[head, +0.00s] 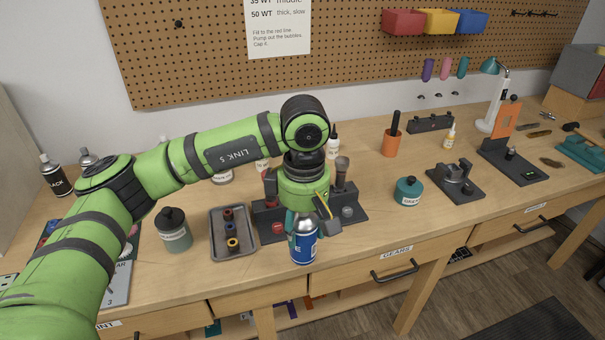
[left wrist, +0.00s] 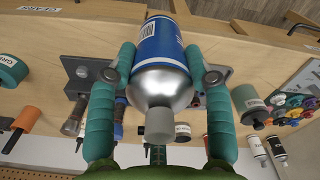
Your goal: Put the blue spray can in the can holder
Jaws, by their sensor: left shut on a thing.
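The blue spray can (head: 303,247) has a silver shoulder and pale cap, and is upright near the bench's front edge. My left gripper (head: 303,226) comes down over its top and is shut on it. In the left wrist view the can (left wrist: 162,62) sits between both green fingers (left wrist: 163,82). Whether its base touches the bench cannot be told. A black-labelled can (head: 55,177) and a grey-topped can (head: 87,157) stand at the far left. I cannot make out a can holder clearly; my arm hides part of that area. My right gripper is out of view.
A dark tool stand (head: 265,222) is just behind the can. A grey tray (head: 218,249) with small coloured rings and a grey-green jar (head: 173,232) lie to its left. A teal jar (head: 408,191) is right. Some bench between can and teal jar is clear.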

